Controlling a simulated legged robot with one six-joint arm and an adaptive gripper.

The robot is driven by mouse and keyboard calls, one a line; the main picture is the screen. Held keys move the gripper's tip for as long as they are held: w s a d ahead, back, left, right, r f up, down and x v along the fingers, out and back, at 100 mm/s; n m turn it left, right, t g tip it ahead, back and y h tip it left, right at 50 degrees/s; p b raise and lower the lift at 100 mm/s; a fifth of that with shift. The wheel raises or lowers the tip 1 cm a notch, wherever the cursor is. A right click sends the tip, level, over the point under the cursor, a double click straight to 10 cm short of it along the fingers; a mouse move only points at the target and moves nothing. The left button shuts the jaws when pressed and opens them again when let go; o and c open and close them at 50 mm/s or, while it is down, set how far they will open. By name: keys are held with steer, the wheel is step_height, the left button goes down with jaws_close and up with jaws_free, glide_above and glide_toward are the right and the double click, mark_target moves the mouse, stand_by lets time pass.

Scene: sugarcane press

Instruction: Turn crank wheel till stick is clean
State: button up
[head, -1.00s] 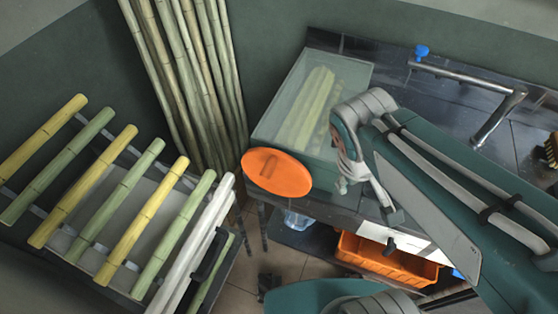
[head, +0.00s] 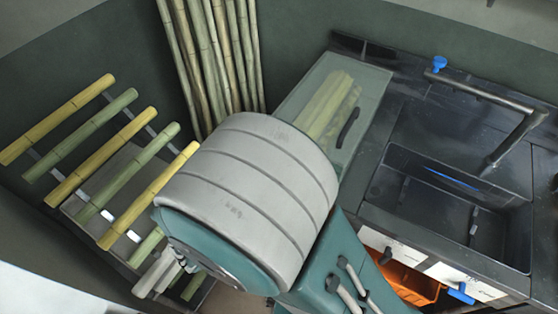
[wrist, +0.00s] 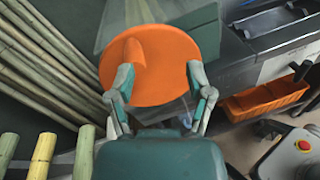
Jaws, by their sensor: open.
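The orange round disc (wrist: 150,62), which looks like the crank wheel, fills the upper middle of the wrist view. It has a raised ridge on its left part. My gripper (wrist: 160,80) is open, with one finger at each side of the disc's lower half in the picture. I cannot tell whether the fingers touch it. Several green and yellow cane sticks (head: 88,122) lie on a slanted rack at the left. More sticks (head: 330,103) lie inside a clear-lidded box. No stick shows in a press.
Tall bamboo poles (head: 215,60) lean against the back wall. A dark sink (head: 450,200) with a metal tap (head: 500,105) is at the right. An orange crate (head: 405,282) sits low under the counter. A grey box with a red button (wrist: 303,145) stands at lower right.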

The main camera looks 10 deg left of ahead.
steer(key=s+a+f+n+t+y, duration=0.2)
steer(key=a+n, duration=0.1)
steer(key=a, duration=0.1)
steer(key=x, duration=1.1)
steer(key=shift+w+r, duration=0.1)
steer(key=shift+r, duration=0.25)
jaws_close()
